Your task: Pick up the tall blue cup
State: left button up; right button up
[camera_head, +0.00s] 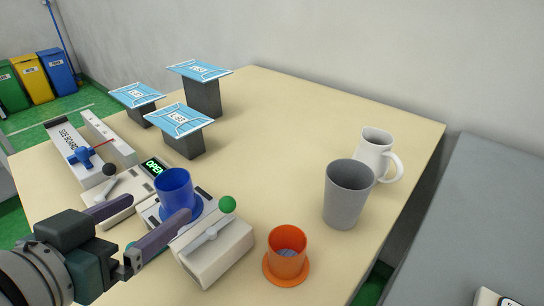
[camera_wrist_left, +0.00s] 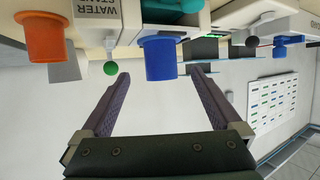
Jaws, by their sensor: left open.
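The blue cup (camera_head: 176,190) stands upright, with a wide flange at its lower end, on a white device near the table's front left. My left gripper (camera_head: 158,206) is open, its two purple-grey fingers pointing at the cup from the near left. In the left wrist view, which looks upside down, the blue cup (camera_wrist_left: 161,58) lies between and just beyond the fingertips (camera_wrist_left: 160,73). I see no contact, and the fingers look empty. My right gripper is not in view.
The white device (camera_head: 215,255) has a green-knobbed lever (camera_head: 227,204) close right of the cup. An orange cup (camera_head: 287,250), a grey cup (camera_head: 347,195) and a white mug (camera_head: 377,152) stand to the right. Blue-topped blocks (camera_head: 180,120) stand behind. The table's centre (camera_head: 270,150) is clear.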

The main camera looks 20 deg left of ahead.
aim_at(167, 203)
pick_arm(q)
jog(key=shift+w+d+f, duration=0.15)
jog(key=shift+w+f, duration=0.2)
jog(key=shift+f, duration=0.2)
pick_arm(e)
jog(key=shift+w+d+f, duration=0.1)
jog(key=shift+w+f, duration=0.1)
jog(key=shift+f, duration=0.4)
pick_arm(q)
jog(key=x, duration=0.4)
jog(key=shift+r+b, duration=0.15)
jog(key=shift+b, duration=0.25)
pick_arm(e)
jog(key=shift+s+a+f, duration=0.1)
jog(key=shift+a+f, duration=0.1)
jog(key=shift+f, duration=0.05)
pick_arm(q)
jog(key=shift+r+b+x, duration=0.2)
jog(key=shift+b+x, duration=0.05)
jog(key=shift+x, duration=1.15)
jog(key=shift+r+b+x, duration=0.15)
jog(key=shift+b+x, duration=0.05)
jog(key=shift+x, duration=1.2)
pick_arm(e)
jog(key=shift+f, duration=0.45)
pick_arm(q)
jog(key=shift+w, duration=0.15)
jog(key=c, duration=1.5)
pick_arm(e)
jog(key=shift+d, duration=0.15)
